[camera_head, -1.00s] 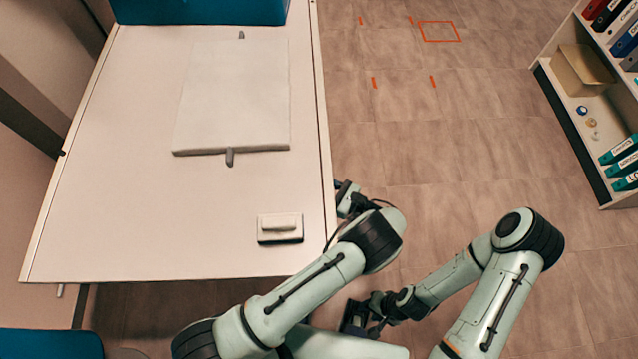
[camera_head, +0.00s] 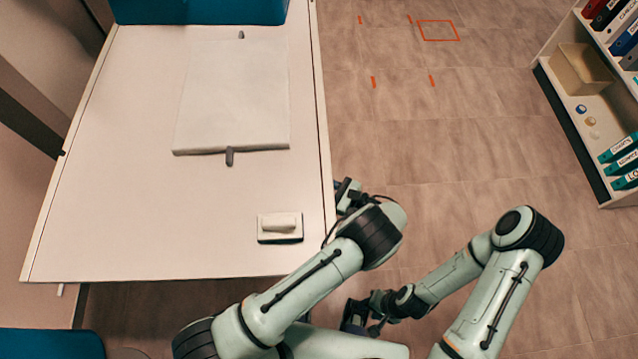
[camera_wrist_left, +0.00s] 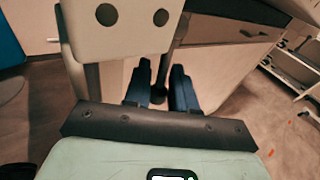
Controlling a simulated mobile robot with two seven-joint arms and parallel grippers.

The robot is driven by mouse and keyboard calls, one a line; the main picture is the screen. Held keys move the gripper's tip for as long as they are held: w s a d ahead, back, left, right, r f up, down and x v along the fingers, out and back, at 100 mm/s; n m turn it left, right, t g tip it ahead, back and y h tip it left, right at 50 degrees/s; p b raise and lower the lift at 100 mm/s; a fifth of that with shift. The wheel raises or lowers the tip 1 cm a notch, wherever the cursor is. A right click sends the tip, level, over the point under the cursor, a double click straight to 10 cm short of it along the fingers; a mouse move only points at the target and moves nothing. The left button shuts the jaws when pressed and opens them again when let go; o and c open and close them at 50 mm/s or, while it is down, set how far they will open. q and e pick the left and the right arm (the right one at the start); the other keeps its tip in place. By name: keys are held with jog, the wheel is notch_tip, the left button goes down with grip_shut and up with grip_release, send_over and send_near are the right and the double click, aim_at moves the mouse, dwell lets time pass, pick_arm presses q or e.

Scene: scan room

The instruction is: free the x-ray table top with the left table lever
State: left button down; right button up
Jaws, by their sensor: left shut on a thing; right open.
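The white x-ray table top (camera_head: 120,190) fills the left of the head view. My left gripper (camera_head: 341,187) is at its right edge, with the forearm hiding part of it. In the left wrist view its blue fingers (camera_wrist_left: 160,88) are shut around a dark round knob (camera_wrist_left: 158,96), which I take for the left table lever. The fingers hide most of the lever. My right gripper (camera_head: 352,318) is open, below and apart from the table, partly hidden by the left arm.
A pale pad (camera_head: 235,95) and a small white block with a handle (camera_head: 280,226) lie on the table top. A shelf with binders (camera_head: 590,100) stands at the right. The floor between table and shelf is clear.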

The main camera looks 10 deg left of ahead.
pick_arm(q)
jog(key=shift+w+d+r+n+h, duration=0.2)
jog(key=shift+d+n+h, duration=0.4)
jog(key=shift+h, duration=0.55)
jog(key=shift+w+d+r+n+h, duration=0.1)
jog(key=shift+d+r+n+h, duration=0.2)
jog(key=shift+d+n+h, duration=0.6)
jog(key=shift+a+m+h, duration=0.25)
jog(key=shift+m+h, duration=0.05)
jog(key=shift+h, duration=0.05)
jog(key=c, duration=1.1)
grip_release()
jog(key=shift+o, duration=0.2)
jog(key=v, duration=1.3)
jog(key=shift+d+r, duration=0.15)
jog(key=shift+d, duration=0.05)
jog(key=shift+w, duration=0.1)
jog(key=shift+c, duration=0.2)
